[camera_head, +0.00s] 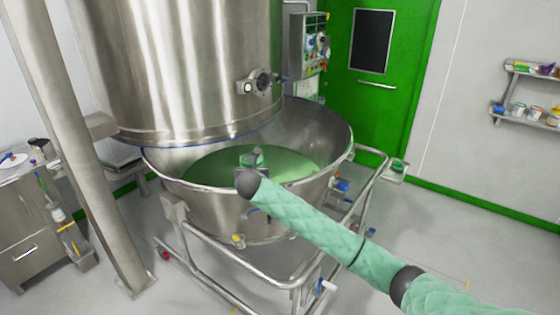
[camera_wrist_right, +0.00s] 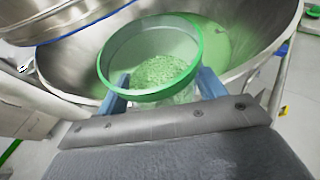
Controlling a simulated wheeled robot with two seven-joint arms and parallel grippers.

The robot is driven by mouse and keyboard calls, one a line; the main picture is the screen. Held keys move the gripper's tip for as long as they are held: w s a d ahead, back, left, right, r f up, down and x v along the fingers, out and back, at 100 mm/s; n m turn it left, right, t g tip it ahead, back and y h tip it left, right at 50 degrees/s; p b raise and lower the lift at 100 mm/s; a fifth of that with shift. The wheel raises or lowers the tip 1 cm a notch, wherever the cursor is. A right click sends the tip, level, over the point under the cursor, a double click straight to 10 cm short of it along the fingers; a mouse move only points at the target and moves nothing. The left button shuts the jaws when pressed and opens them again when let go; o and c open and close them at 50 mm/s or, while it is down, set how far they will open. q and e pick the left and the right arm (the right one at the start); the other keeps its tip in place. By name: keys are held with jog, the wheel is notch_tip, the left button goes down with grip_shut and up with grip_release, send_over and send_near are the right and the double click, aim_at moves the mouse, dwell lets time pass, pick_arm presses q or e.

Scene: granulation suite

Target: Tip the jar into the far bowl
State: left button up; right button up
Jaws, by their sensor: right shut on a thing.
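The far bowl (camera_head: 215,207) is a wide steel bowl on a wheeled frame, with green material inside. My right gripper (camera_head: 251,163) is over the bowl's near side, at the end of the green-sleeved arm. It is shut on the jar (camera_head: 252,155), which is small and partly hidden by the wrist. In the right wrist view, the jar (camera_wrist_right: 192,57) is clear with a green rim and sits between the blue fingers of the gripper (camera_wrist_right: 163,92). Its mouth is open and green granules (camera_wrist_right: 162,70) lie inside. The bowl (camera_wrist_right: 258,20) shows behind it. My left gripper is not in view.
A large steel vessel (camera_head: 185,65) hangs over the bowl's back left, leaving the near right open. Tubular frame rails (camera_head: 240,272) surround the bowl. A steel post (camera_head: 85,150) stands left. A small green-topped item (camera_head: 398,166) sits on a bracket at the right.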

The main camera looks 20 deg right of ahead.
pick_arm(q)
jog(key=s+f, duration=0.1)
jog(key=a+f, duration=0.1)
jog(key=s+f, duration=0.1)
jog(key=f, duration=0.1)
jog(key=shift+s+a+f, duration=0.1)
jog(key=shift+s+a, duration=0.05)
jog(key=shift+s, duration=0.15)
pick_arm(e)
jog(key=w+d+f+m+h, duration=0.1)
jog(key=w+f, duration=0.2)
jog(key=w, duration=0.4)
jog(key=w+d+f+m+g+h, duration=0.1)
jog(key=w+d+f+m+h, duration=0.1)
jog(key=w, duration=0.4)
jog(key=w+d+f+m+g+h, duration=0.1)
jog(key=w+d+f, duration=0.1)
jog(key=w+f, duration=0.3)
jog(key=w, duration=0.2)
jog(key=shift+w+h, duration=0.3)
jog(key=shift+h, duration=0.1)
